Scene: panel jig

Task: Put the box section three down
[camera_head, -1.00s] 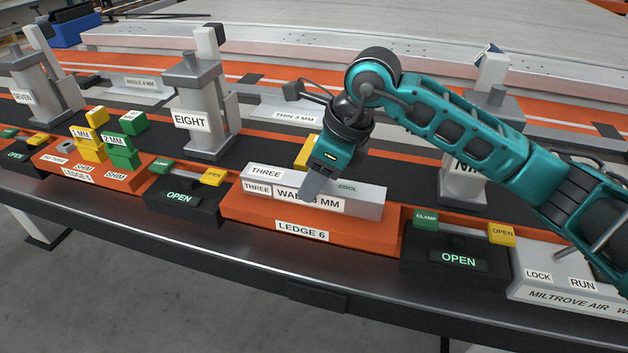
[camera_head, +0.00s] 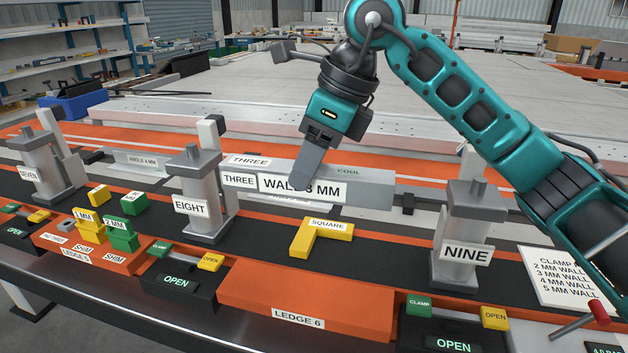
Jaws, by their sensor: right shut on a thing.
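Box section three (camera_head: 365,191) is a grey bar labelled THREE, WALL 3 MM and COOL. My right gripper (camera_head: 308,172) is shut on it near its middle and holds it level above the black strip, between post EIGHT (camera_head: 203,185) and post NINE (camera_head: 462,225). The near finger covers part of the WALL 3 MM label; the far finger is hidden behind the bar. The orange ledge 6 (camera_head: 300,290) is bare, nearer the front edge. My left gripper is not in view.
A yellow L-shaped square (camera_head: 320,235) lies on the strip below the bar. Shim stacks (camera_head: 105,228) stand on the left ledge. CLAMP and OPEN button boxes (camera_head: 180,278) flank ledge 6. A wall-thickness clamp card (camera_head: 572,275) is at right.

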